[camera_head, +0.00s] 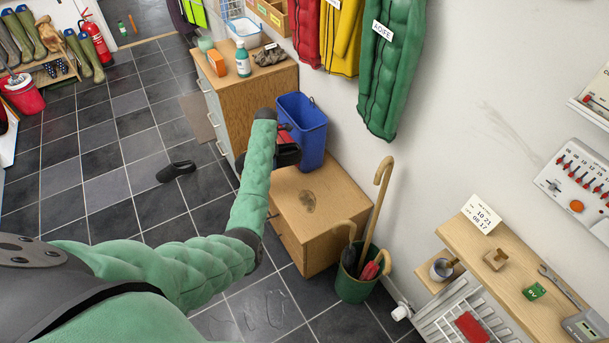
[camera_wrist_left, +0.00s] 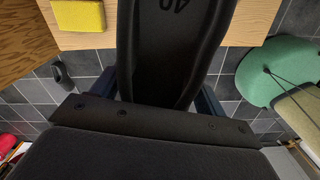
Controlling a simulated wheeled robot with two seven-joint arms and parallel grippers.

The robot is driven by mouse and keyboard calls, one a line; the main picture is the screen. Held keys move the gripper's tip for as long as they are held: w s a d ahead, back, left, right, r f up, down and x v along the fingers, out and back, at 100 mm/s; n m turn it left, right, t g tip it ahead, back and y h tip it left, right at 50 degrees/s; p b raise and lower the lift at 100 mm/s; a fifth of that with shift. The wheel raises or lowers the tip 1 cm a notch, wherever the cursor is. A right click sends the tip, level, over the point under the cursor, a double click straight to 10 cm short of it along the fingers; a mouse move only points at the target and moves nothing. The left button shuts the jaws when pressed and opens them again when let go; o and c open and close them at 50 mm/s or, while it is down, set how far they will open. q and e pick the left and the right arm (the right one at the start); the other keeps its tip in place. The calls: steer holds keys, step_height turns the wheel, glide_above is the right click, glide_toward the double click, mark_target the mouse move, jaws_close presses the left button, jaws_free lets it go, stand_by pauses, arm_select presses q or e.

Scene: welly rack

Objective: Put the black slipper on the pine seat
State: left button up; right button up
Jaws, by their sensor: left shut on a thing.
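My left gripper (camera_wrist_left: 162,100) is shut on a black slipper (camera_wrist_left: 172,45), whose dark sole with a "40" mark fills the middle of the left wrist view. In the head view the held slipper (camera_head: 287,155) shows partly behind my green forearm, above the far edge of the pine seat (camera_head: 325,205), near the blue bin. My forearm hides most of the gripper there. Another black slipper (camera_head: 176,171) lies on the tiled floor to the left. My right gripper is not in view.
A wooden cabinet (camera_head: 262,100) with a teal bottle (camera_head: 242,60) is beyond. Coats hang above. The floor at left is mostly clear.

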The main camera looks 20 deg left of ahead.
arm_select(q)
steer(key=s+d+f+n, duration=0.2)
steer(key=s+d+f, duration=0.1)
steer(key=f, duration=0.3)
steer(key=shift+d+f+n, duration=0.3)
steer(key=shift+f+n, duration=0.1)
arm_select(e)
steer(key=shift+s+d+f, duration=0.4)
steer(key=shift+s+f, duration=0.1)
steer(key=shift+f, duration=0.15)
arm_select(q)
steer(key=shift+s, duration=0.1)
